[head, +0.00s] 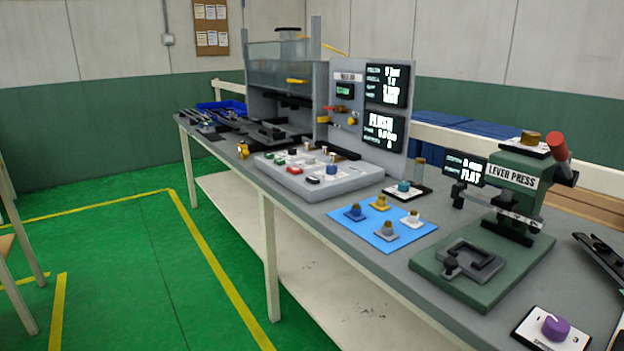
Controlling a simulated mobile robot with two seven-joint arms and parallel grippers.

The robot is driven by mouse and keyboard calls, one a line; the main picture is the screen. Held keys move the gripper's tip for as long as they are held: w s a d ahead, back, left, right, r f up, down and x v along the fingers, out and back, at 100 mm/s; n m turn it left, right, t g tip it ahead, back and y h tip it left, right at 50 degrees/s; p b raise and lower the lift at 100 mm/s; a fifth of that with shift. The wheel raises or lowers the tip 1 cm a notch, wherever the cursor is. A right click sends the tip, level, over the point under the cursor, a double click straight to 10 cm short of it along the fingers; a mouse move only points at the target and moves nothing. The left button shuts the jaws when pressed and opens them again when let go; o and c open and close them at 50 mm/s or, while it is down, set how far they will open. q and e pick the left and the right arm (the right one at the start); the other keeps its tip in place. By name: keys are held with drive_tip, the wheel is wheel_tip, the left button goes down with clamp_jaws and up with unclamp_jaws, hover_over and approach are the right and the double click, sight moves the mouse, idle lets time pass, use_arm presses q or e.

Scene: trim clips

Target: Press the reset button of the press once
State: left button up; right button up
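The green lever press (520,185) stands on the right part of the bench, with a red-tipped lever (557,146) and a small dark display reading FLAT (463,168). No button clearly labelled reset is legible. Neither of my grippers shows.
A blue mat (372,238) with several small knobbed pieces lies before the press. A purple knob on a white plate (554,328) is at the front right. A dark long object (602,256) is at the right edge. The green floor (120,260) before the bench is clear.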

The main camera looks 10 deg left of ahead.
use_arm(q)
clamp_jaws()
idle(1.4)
